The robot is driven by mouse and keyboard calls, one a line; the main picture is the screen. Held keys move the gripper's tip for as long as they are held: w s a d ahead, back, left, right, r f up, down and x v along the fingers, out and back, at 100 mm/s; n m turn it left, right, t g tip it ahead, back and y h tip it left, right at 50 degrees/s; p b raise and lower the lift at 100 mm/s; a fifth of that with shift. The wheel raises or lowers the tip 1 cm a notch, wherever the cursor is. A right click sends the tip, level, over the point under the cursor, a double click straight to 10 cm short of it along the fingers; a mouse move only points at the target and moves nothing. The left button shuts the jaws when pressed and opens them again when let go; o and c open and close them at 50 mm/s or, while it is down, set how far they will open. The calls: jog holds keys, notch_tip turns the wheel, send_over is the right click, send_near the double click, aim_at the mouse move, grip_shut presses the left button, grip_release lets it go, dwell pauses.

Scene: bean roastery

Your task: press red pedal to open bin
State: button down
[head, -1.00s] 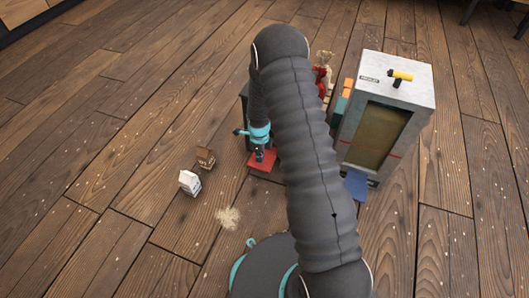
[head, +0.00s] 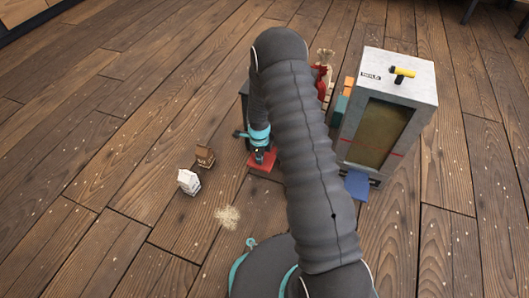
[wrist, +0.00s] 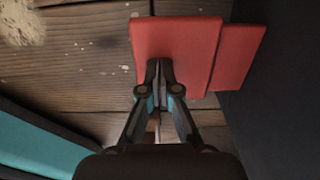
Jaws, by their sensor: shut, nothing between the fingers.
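The red pedal (head: 263,166) is a flat plate low at the front of a dark bin (head: 244,89), which is mostly hidden behind my arm. In the wrist view the red pedal (wrist: 180,45) fills the upper middle, with a second red piece beside it against a dark wall at the right. My gripper (head: 259,156) points down at the pedal. In the wrist view its fingertips (wrist: 160,64) are together, empty, and overlap the pedal's near edge. I cannot tell whether they touch it. The bin's lid is not visible.
A grey cabinet (head: 419,79) with a yellow handle (head: 404,72) and a blue pedal (head: 357,186) stands at the right. The far left floor is clear.

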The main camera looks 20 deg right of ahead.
jog(key=shift+f, duration=1.6)
jog(key=shift+r+p, duration=2.25)
jog(key=shift+r, duration=2.35)
